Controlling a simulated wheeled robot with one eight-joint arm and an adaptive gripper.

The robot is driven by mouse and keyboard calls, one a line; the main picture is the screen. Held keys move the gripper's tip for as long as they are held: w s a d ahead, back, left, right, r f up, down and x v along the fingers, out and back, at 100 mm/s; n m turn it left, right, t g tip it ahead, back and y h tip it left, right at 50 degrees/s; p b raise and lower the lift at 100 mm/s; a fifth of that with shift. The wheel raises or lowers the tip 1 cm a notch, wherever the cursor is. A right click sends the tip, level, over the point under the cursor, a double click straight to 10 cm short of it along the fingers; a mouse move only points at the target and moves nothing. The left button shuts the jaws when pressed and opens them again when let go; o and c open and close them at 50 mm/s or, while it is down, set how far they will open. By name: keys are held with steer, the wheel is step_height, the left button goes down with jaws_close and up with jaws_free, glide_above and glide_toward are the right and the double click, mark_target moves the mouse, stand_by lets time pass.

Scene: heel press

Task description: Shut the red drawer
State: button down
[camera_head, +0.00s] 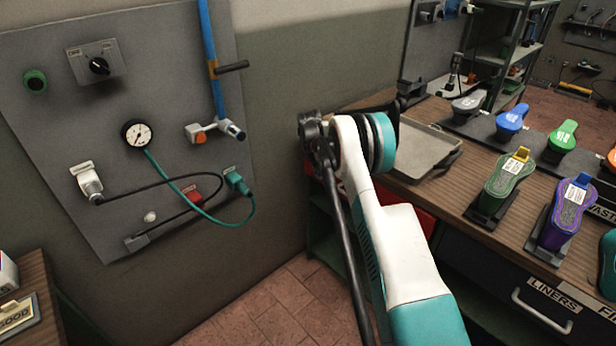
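A red drawer (412,206) shows in the head view under the left part of the wooden bench, partly behind my arm. A bit more red shows to the left of the arm. My arm covers the middle of it, so I cannot tell how far out it stands. My white and teal arm rises from the bottom of the view to dark parts at its end, in front of the bench's left end. My gripper's fingertips cannot be made out, nor whether they touch the drawer.
The wooden bench (452,190) carries a grey tray (425,150) and several coloured shoe forms on black stands. A grey panel (60,130) with gauge and hoses hangs at left. Tiled floor (290,300) is clear at lower middle.

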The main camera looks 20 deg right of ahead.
steer(key=shift+w+d, duration=0.15)
steer(key=shift+d, duration=0.4)
steer(key=shift+w+d, duration=0.15)
steer(key=shift+d, duration=0.35)
